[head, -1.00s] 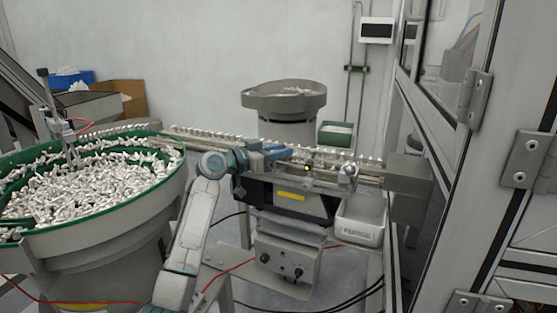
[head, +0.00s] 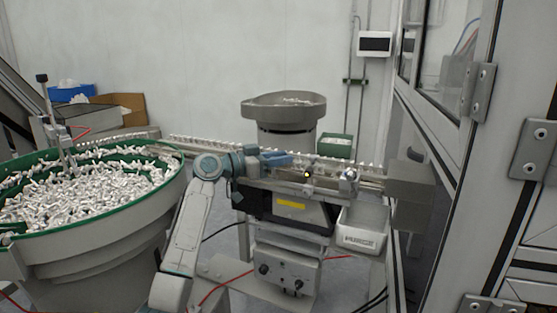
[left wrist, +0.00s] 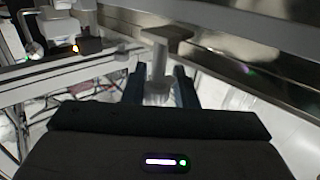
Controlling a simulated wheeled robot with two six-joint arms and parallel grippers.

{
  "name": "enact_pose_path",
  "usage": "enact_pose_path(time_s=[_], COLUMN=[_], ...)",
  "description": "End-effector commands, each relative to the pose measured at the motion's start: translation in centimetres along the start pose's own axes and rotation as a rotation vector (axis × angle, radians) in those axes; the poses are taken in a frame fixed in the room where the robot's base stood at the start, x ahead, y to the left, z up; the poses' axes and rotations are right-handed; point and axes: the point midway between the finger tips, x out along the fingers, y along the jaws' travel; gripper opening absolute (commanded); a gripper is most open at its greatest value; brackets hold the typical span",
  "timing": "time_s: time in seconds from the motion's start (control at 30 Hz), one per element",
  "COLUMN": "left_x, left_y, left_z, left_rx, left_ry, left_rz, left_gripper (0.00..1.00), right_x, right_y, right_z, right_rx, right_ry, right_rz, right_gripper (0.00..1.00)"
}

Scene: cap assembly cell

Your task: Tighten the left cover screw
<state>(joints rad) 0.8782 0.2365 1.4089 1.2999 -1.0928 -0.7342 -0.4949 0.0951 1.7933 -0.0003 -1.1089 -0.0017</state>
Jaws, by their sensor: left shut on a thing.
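My left gripper (head: 288,160) reaches in from the left over the linear feed track (head: 325,173), its blue fingers at the near side of the rail. In the left wrist view the two blue fingers of the left gripper (left wrist: 159,88) are shut on a grey metal T-shaped screw (left wrist: 160,48), which I take for the left cover screw. Its flat head rises beyond the fingertips and its lower part is between them. In the head view the fingers hide this screw. How far it is turned in cannot be told. My right gripper is not in view.
A large bowl (head: 105,220) with a green rim, full of white parts, stands at the left. A grey bowl (head: 284,106) stands behind the track. A white bin (head: 361,238) hangs below the track's right end. A machine frame (head: 455,200) closes off the right.

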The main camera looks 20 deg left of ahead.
Motion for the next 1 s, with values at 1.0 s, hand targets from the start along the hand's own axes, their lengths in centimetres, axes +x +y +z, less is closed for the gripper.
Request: enact_pose_path(time_s=[1.0], left_x=[-6.6], left_y=[0.2], left_z=[0.1], left_rx=[0.002], left_ry=[-0.001], left_rz=[0.002], left_gripper=[0.42], right_x=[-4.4], right_y=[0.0], right_z=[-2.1], right_rx=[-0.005], right_ry=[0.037], right_rz=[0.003], right_gripper=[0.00])
